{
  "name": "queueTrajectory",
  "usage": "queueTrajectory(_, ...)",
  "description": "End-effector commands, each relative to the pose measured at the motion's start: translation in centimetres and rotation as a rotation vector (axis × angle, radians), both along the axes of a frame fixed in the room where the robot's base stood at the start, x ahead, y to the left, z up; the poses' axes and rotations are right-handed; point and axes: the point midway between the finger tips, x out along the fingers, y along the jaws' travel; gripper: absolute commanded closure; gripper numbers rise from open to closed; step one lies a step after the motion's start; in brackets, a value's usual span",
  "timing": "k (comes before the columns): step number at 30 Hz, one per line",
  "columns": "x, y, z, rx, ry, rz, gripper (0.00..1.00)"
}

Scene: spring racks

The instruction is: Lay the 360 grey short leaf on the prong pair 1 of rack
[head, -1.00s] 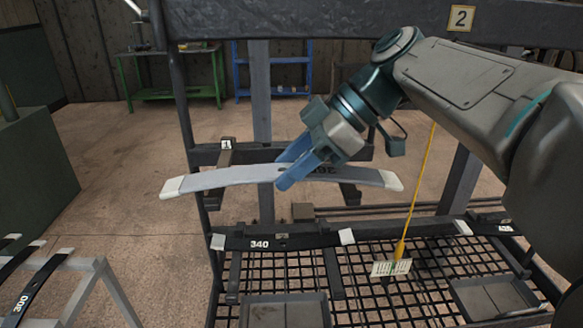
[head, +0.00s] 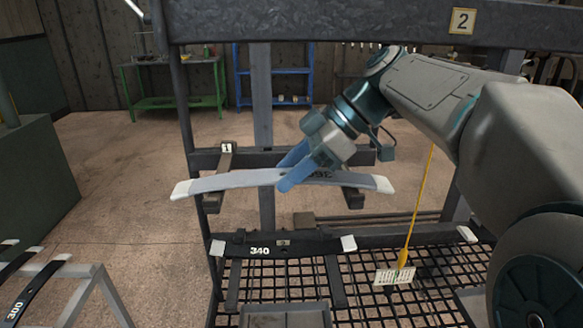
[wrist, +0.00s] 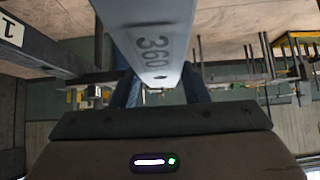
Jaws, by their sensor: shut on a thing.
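The 360 grey short leaf (head: 232,180) is a long, slightly arched grey bar with white ends. My gripper (head: 288,178) is shut on it near its middle and holds it roughly level. In the wrist view the leaf (wrist: 150,45) shows the number 360 between the fingers. The prong pair 1 of the rack (head: 226,160) has a tag marked 1 on its left prong. The right prong (head: 352,198) shows below the leaf's right part. The leaf appears in front of or over both prongs; I cannot tell whether it touches them.
Below, a black leaf marked 340 (head: 260,250) lies across lower prongs. A yellow cord with a white label (head: 395,276) hangs at right. A stand with a black 300 leaf (head: 35,290) is at lower left.

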Motion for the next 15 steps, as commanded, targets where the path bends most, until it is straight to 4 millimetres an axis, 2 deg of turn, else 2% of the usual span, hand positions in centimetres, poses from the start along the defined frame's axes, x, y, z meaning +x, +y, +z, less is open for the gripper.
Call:
queueTrajectory(7, -0.02, 0.01, 0.17, 0.002, -0.003, 0.0, 0.89)
queueTrajectory(8, -0.02, 0.01, 0.17, 0.002, -0.003, 0.0, 0.56)
queueTrajectory(10, -0.02, 0.01, 0.16, 0.002, -0.003, 0.0, 0.37)
queueTrajectory(11, -0.02, 0.01, 0.15, 0.002, -0.003, 0.0, 0.34)
queueTrajectory(15, -0.02, 0.01, 0.09, 0.001, -0.001, 0.0, 0.34)
